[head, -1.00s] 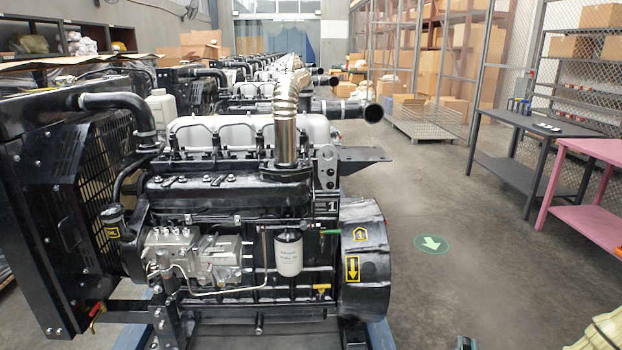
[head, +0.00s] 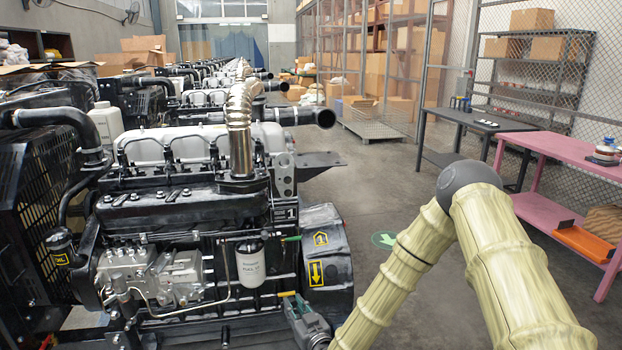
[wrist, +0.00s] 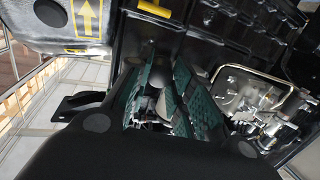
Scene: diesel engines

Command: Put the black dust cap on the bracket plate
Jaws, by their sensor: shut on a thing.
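The bracket plate (head: 318,160) is a flat black shelf on the upper right of the near engine, beside the silver exhaust pipe, and its top looks bare. A dark plate, likely the same one, shows at the left of the wrist view (wrist: 80,105). My gripper (head: 292,306) is low at the engine's front, below the plate, by the yellow handle and the drum housing. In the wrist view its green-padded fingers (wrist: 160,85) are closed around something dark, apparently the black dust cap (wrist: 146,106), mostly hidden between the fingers.
The near engine (head: 170,210) fills the left, with a white filter (head: 251,262) and the drum housing (head: 326,255) close to my gripper. A pink table (head: 545,160) and a dark table (head: 460,125) stand at the right. Floor between is clear.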

